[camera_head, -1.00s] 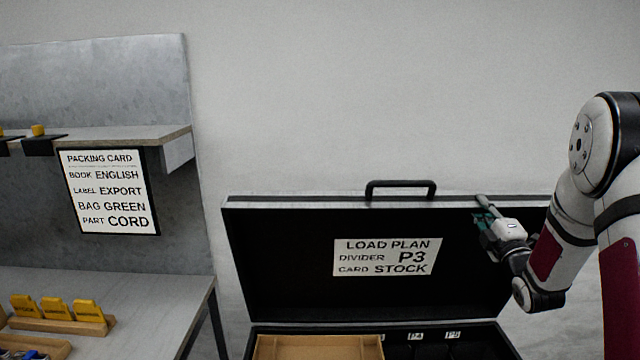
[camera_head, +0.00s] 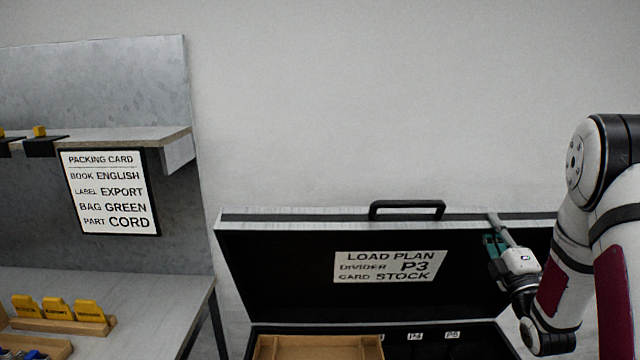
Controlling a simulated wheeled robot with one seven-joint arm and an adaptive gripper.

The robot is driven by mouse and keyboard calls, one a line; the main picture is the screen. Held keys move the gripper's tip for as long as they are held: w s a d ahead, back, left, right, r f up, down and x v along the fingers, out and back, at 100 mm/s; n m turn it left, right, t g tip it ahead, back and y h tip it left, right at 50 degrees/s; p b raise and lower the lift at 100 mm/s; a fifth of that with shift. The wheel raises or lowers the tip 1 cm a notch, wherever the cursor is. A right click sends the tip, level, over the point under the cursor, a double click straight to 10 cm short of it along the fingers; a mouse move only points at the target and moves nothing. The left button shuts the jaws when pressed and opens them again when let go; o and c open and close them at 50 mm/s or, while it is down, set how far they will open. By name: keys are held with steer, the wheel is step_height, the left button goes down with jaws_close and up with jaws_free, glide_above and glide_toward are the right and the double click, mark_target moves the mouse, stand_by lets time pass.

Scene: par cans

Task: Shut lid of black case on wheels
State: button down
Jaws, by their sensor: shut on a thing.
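The black case (camera_head: 236,284) stands open in the middle, with its lid (camera_head: 290,262) raised and tilted forward over the case body. A black handle (camera_head: 407,205) sits on the lid's light-edged top rim. A white load plan label is on the lid's inner face. My gripper (camera_head: 496,232) is at the right part of the lid's top edge, shut on that rim, with a finger reaching over it. The exact contact is small and partly hidden by the gripper body. The case's wheels are out of view.
A wooden tray (camera_head: 318,346) and slots with P4 and P5 labels (camera_head: 415,336) lie in the case. A grey workbench (camera_head: 150,290) with a shelf, yellow cards (camera_head: 57,308) and a packing card (camera_head: 108,192) stands at left. A plain wall is behind.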

steer(key=shift+f, duration=0.2)
steer(key=s+f+t+p, duration=0.1)
steer(key=s+f+p, duration=0.1)
steer(key=s, duration=0.4)
steer(key=shift+f+p, duration=0.3)
steer(key=shift+w+a, duration=0.1)
steer(key=c, duration=1.5)
jaws_free()
steer(key=o, duration=0.5)
steer(key=shift+r, duration=0.1)
